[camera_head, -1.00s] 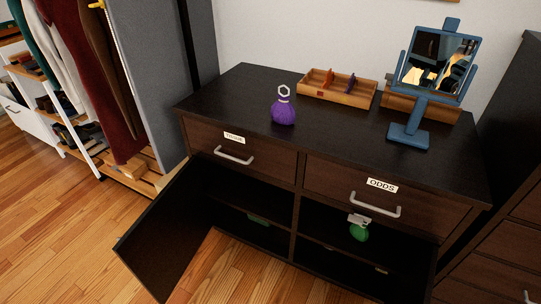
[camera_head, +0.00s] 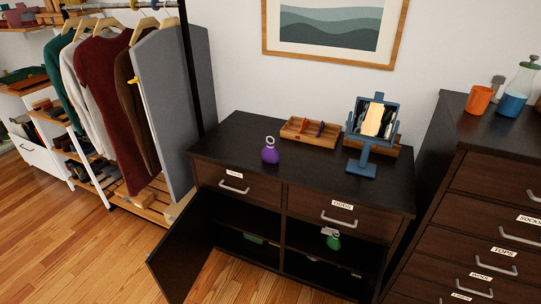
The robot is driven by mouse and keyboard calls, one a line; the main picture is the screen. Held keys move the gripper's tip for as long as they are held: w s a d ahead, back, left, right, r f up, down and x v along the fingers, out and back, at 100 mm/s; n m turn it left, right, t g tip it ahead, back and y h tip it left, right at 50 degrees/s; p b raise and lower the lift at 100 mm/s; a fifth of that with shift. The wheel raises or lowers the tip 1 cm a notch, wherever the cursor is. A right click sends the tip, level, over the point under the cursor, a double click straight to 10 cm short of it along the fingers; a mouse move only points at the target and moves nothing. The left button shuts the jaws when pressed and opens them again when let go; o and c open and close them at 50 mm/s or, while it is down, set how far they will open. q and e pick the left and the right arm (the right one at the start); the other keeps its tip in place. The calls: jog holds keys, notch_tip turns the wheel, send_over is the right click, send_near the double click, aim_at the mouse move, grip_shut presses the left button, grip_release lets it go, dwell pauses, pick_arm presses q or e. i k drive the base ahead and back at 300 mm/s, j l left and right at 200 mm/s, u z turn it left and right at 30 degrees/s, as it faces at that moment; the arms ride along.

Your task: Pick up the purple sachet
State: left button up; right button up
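The purple sachet (camera_head: 270,155) stands upright on the dark dresser top (camera_head: 232,140), towards its left front part. It is a small purple pouch with a pale ring on top. Nothing touches it. Neither of my grippers shows in the head view.
A wooden tray (camera_head: 296,136) and a blue mirror on a stand (camera_head: 362,168) stand behind and right of the sachet. The dresser's left door (camera_head: 176,262) hangs open at the front. A green sachet (camera_head: 333,242) is in the right compartment. A taller drawer unit (camera_head: 440,170) stands at right.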

aim_at(269, 154)
jog(key=i+j+z, duration=0.1)
jog(key=z, duration=0.3)
jog(key=j+z, duration=0.15)
jog(key=z, duration=0.3)
jog(key=i+j+z, duration=0.15)
jog(key=j, duration=0.15)
jog(key=j+z, duration=0.15)
jog(key=i+j+z, duration=0.1)
jog(key=j, duration=0.3)
jog(key=i+j, duration=0.1)
jog(key=j, duration=0.35)
jog(key=i+j+z, duration=0.1)
jog(key=j, duration=0.4)
